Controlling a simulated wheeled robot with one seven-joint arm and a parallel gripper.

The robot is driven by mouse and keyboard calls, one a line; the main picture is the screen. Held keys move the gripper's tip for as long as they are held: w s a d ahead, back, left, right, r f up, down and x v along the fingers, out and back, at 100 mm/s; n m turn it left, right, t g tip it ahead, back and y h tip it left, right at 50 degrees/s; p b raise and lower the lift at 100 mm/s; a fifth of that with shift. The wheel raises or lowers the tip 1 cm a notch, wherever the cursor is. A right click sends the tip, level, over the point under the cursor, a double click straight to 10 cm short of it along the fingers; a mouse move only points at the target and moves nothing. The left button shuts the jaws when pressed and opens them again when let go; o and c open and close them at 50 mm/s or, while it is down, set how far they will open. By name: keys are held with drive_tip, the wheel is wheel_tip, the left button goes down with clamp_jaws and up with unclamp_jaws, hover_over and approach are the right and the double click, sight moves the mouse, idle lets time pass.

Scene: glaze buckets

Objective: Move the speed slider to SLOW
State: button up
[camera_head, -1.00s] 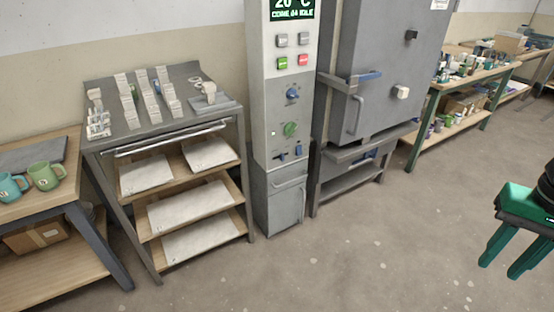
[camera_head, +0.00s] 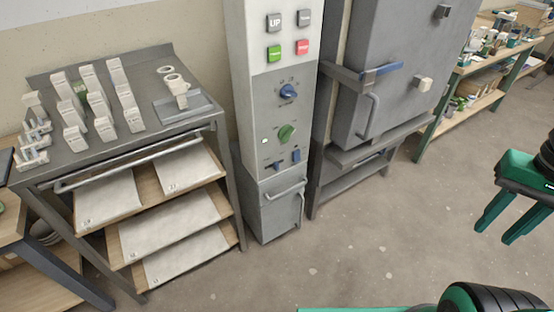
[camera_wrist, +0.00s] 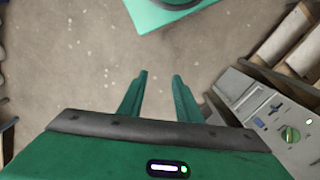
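The kiln control panel (camera_head: 265,120) stands upright in the middle of the head view. Near its bottom are two small blue controls, a left one (camera_head: 277,165) and a right one (camera_head: 296,155). Their labels are too small to read, so I cannot tell which is the speed slider or its setting. My gripper (camera_head: 492,236) is at the right, well away from the panel, with its fingers apart and empty. In the wrist view my gripper (camera_wrist: 160,76) points over bare floor; the panel (camera_wrist: 265,105) shows at the right edge.
Above the sliders are a green knob (camera_head: 287,134), a blue knob (camera_head: 288,91) and several push buttons. The grey kiln (camera_head: 400,80) stands right of the panel. A shelf rack (camera_head: 130,150) with test pieces stands left. The floor (camera_head: 350,250) before the panel is clear.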

drive_tip(key=shift+w+d, duration=0.2)
drive_tip(key=shift+w, duration=0.05)
